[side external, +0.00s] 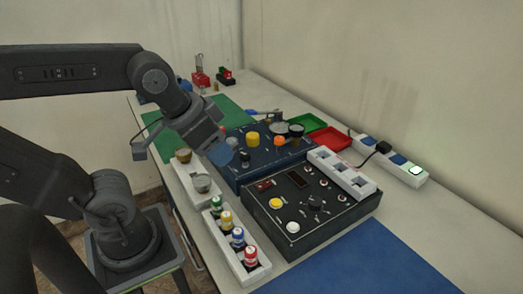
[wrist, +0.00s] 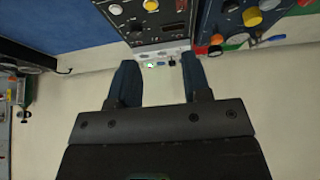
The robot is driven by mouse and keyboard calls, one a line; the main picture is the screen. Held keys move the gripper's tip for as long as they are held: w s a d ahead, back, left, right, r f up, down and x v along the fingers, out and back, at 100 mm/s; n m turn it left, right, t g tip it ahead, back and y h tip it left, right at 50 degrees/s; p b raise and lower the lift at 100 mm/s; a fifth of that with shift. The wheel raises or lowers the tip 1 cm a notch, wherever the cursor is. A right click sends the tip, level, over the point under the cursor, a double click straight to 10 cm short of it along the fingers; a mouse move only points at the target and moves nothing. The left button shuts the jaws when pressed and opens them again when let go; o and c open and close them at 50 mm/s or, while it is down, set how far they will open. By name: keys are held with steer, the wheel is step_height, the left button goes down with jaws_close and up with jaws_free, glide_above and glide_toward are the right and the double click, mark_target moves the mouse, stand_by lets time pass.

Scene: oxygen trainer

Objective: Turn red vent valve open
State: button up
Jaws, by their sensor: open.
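An orange-red knob (side external: 280,141) stands on the blue panel (side external: 236,175), near its back edge; I cannot tell for sure that it is the red vent valve. In the wrist view it seems to show at the upper right (wrist: 217,39). My gripper (side external: 222,152) is over the left part of the blue panel, apart from that knob and to its left. Its blue fingers hide some of the panel. In the wrist view my gripper (wrist: 160,75) is open, with nothing held between its fingers.
A yellow knob (side external: 252,139) stands beside the orange one. A black panel (side external: 330,213) with a white strip (side external: 341,171) lies in front. A rack of coloured bottles (side external: 256,269), red tray (side external: 330,138) and power strip (side external: 408,169) are nearby. The blue mat (side external: 370,265) is clear.

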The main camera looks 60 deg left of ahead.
steer(key=shift+o, duration=0.8)
steer(key=shift+w+a+r, duration=0.1)
steer(key=shift+w+a, duration=0.05)
steer(key=shift+o, duration=0.5)
steer(key=w+a+r+m+g, duration=0.1)
steer(key=w+a+r+m, duration=0.1)
steer(key=w+a, duration=0.3)
steer(key=shift+w+y, duration=0.15)
steer(key=shift+y, duration=0.25)
steer(key=w+a+f+m+g, duration=0.2)
steer(key=w+a+m, duration=0.2)
steer(key=a, duration=0.8)
steer(key=w+a+f+m+g, duration=0.2)
steer(key=w+a+m+g, duration=0.15)
steer(key=a, duration=0.95)
steer(key=shift+n+t+h, duration=0.25)
steer(key=shift+t+h, duration=0.15)
steer(key=shift+t, duration=0.05)
steer(key=f, duration=1.3)
steer(key=shift+w+d+f, duration=0.1)
steer(key=shift+d+f, duration=0.1)
steer(key=shift+c, duration=0.3)
steer(key=c, duration=0.9)
steer(key=shift+o, duration=0.2)
